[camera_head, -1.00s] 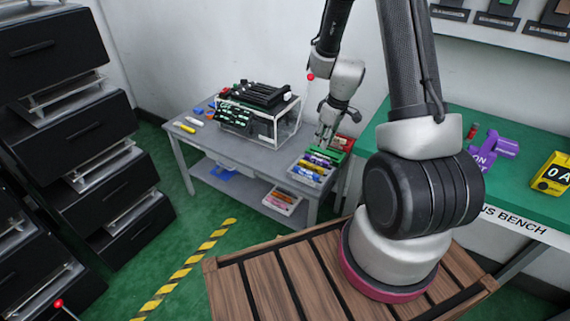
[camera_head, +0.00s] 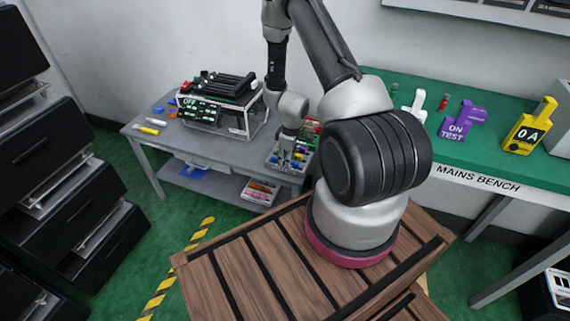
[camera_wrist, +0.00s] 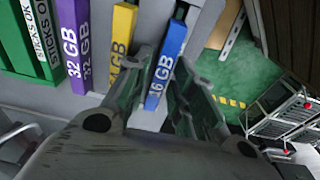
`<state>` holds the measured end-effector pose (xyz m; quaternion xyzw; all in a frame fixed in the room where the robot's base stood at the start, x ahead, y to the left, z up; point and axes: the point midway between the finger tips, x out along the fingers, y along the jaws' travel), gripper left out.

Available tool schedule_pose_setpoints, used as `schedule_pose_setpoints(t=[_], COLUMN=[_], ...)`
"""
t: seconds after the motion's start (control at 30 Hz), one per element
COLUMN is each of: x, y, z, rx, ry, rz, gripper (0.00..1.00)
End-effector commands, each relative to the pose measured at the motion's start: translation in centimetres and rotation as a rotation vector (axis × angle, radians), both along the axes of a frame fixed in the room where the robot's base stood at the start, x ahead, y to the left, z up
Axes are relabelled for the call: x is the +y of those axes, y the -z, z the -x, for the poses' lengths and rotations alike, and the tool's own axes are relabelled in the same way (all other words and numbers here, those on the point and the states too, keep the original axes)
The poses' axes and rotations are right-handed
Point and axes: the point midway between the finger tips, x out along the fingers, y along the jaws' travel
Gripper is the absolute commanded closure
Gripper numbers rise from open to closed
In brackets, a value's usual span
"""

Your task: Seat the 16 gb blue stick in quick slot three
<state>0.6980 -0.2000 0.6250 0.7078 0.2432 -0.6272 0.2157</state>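The blue stick (camera_wrist: 170,55), marked 16 GB, stands in the wrist view beside a yellow GB stick (camera_wrist: 121,40). My gripper (camera_wrist: 164,62) has one finger on each side of the blue stick, very near its faces. I cannot tell whether the fingers press on it. In the head view my gripper (camera_head: 286,157) is down at the stick tray (camera_head: 278,168), on the right end of the grey table, and hides most of the sticks. A clear-sided case (camera_head: 228,118) with a dark OFF panel and black top parts stands on that table. No slot numbers are readable.
Purple 32 GB sticks (camera_wrist: 75,45) and green sticks (camera_wrist: 42,40) stand left of the yellow one. Loose pieces (camera_head: 150,125) lie on the table's left. The green bench (camera_head: 455,150) holds a purple ON TEST block (camera_head: 462,120) and a yellow meter (camera_head: 530,128). Black drawers stand left.

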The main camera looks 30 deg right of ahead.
Motion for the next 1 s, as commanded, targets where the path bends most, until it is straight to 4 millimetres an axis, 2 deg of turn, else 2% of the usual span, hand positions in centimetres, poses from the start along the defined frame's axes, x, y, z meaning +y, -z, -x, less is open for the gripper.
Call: schedule_pose_setpoints(t=[0.6,0.77,1.0], x=[0.04,0.04,0.05], y=[0.61,0.60,0.60], z=[-0.02,-0.02,-0.02], rx=[0.000,0.001,0.001], ry=[0.000,0.000,0.000], rz=[0.000,-0.001,-0.001], gripper=[0.75,1.00,1.00])
